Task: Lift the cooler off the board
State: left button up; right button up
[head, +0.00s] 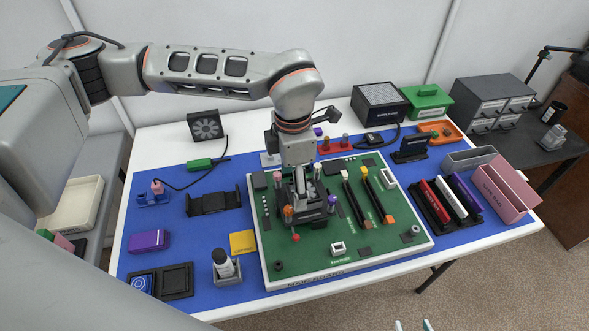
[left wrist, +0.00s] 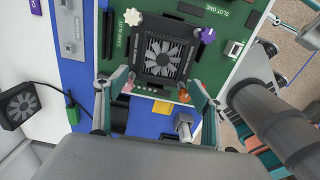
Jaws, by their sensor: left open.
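The cooler (head: 316,214), a dark block with a grey fan (left wrist: 165,57) on top, sits on the green board (head: 350,257). Coloured knobs stand at its corners: white (left wrist: 132,17), purple (left wrist: 207,35), pink (left wrist: 127,87) and orange (left wrist: 184,95). My left gripper (head: 300,192) points down over the cooler and partly hides it in the head view. In the left wrist view its fingers (left wrist: 158,84) are spread, empty, near the pink and orange knobs. Contact with the cooler cannot be told. Two tips of my right gripper (head: 412,325) show apart at the bottom edge.
A rack of coloured modules (head: 446,203) and a pink bin (head: 499,190) are at right. A loose fan (head: 206,126) stands at back left. Blue mat (head: 200,236) is bare in places at left.

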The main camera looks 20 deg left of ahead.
pick_arm(q)
notch_tip(320, 180, down, 3)
jog(key=shift+r, duration=0.2)
jog(key=shift+f, duration=0.7)
pick_arm(e)
jog(key=shift+w+r, duration=0.25)
jog(key=shift+w, duration=0.15)
pick_arm(q)
jog(key=shift+c, duration=0.4)
jog(key=c, duration=1.4)
jog(key=shift+w+r+p, duration=0.1)
jog(key=shift+r+p, duration=0.4)
jog(key=shift+r, duration=0.35)
jog(key=shift+c, duration=0.2)
pick_arm(e)
jog(key=shift+w+r, duration=0.25)
jog(key=shift+r, duration=0.45)
pick_arm(q)
jog(key=shift+r+p, duration=0.9)
jog(key=shift+r, duration=0.45)
pick_arm(e)
jog(key=shift+w+r, duration=0.25)
jog(key=shift+r, duration=0.9)
